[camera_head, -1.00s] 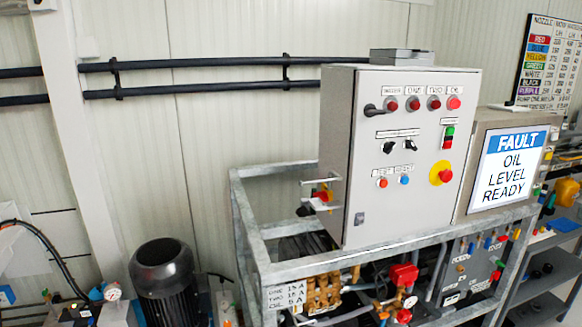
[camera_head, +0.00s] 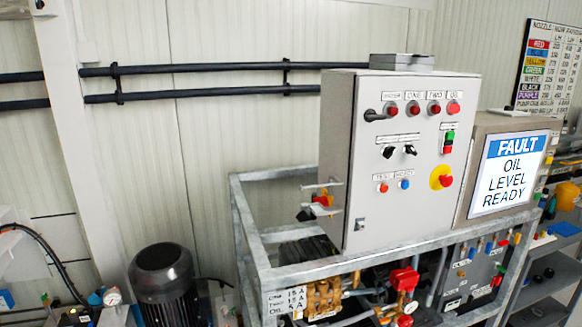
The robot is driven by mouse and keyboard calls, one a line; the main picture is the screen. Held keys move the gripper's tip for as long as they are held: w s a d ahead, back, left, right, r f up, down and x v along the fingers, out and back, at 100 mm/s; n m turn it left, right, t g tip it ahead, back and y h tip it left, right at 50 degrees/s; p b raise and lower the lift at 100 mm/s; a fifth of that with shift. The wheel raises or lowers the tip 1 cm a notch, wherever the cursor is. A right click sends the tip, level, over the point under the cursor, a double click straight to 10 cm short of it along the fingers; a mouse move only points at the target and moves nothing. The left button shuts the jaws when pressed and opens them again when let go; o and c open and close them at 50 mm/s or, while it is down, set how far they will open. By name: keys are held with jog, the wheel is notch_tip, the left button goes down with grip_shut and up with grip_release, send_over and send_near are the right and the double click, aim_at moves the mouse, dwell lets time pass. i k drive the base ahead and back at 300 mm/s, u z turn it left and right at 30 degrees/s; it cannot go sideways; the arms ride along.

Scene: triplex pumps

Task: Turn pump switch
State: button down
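A grey control cabinet (camera_head: 353,216) stands on a metal frame right of centre. Its front carries two small black rotary switches, a left one (camera_head: 389,152) and a right one (camera_head: 410,150), under one label strip. The label text is too small to read, so I cannot tell which is the pump switch. A red and yellow switch (camera_head: 322,200) sits on the cabinet's left side between two grey bars. My gripper is not in view.
The galvanised frame (camera_head: 262,256) surrounds the cabinet's base. A screen (camera_head: 508,171) at right reads "FAULT OIL LEVEL READY". A yellow-backed red button (camera_head: 442,177) is at the cabinet's lower right. A dark motor (camera_head: 162,272) stands at lower left. Dark pipes (camera_head: 200,67) run along the wall.

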aim_at(388, 152)
jog(key=z, duration=0.05)
jog(key=k, duration=0.9)
jog(key=z, duration=0.85)
